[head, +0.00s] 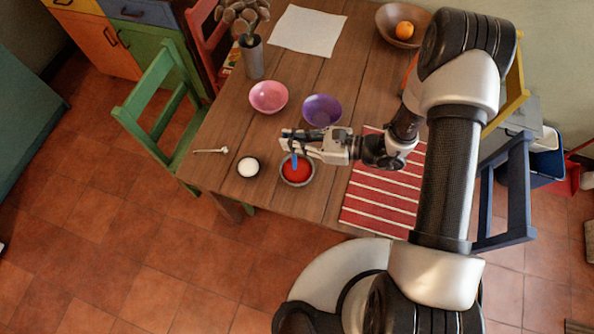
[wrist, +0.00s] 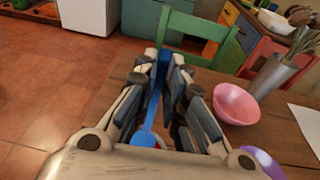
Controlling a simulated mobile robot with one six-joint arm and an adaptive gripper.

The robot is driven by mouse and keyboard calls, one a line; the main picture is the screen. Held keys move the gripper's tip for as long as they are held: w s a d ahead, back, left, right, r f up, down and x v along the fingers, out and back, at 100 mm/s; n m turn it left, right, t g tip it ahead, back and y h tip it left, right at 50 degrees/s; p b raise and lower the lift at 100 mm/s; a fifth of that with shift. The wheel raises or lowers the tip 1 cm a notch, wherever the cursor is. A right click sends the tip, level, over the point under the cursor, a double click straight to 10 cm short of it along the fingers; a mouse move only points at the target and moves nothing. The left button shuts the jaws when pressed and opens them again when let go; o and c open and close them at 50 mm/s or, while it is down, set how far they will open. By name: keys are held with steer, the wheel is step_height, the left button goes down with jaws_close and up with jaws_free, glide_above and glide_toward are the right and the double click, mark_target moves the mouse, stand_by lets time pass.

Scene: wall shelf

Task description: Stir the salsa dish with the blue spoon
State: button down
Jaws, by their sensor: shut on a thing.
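The salsa dish (head: 310,179) is a small dark bowl of red sauce near the table's front edge. My gripper (head: 287,143) is above it and shut on the blue spoon (head: 295,162). The spoon points down toward the red sauce; whether its tip is in the sauce I cannot tell. In the wrist view, the blue spoon (wrist: 153,102) runs between the two fingers of my gripper (wrist: 163,62). The fingers and wrist hide most of the dish there.
A small bowl of white contents (head: 248,167) and a pale spoon (head: 211,151) lie to the left. A pink bowl (head: 268,97) and a purple bowl (head: 322,110) stand behind. A red striped mat (head: 384,190) lies to the right. A green chair (head: 160,110) stands at the left edge.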

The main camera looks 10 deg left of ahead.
steer(key=shift+r, duration=0.1)
step_height(320, 180, up, 5)
steer(key=p, duration=0.3)
stand_by(0.9)
steer(key=w+d+r+m+t+h+b, duration=0.1)
steer(key=w+d+r+m+t+b, duration=0.1)
steer(key=d, duration=1)
steer(key=w+d+r+m+t+h+b, duration=0.1)
steer(key=w+d+t, duration=0.5)
steer(key=d, duration=0.7)
steer(key=m+h+b, duration=0.1)
steer(key=m+b, duration=0.1)
steer(key=m, duration=0.1)
steer(key=shift+w+r+m+t, duration=0.35)
steer(key=shift+r+m+t, duration=0.05)
steer(key=shift+a, duration=0.1)
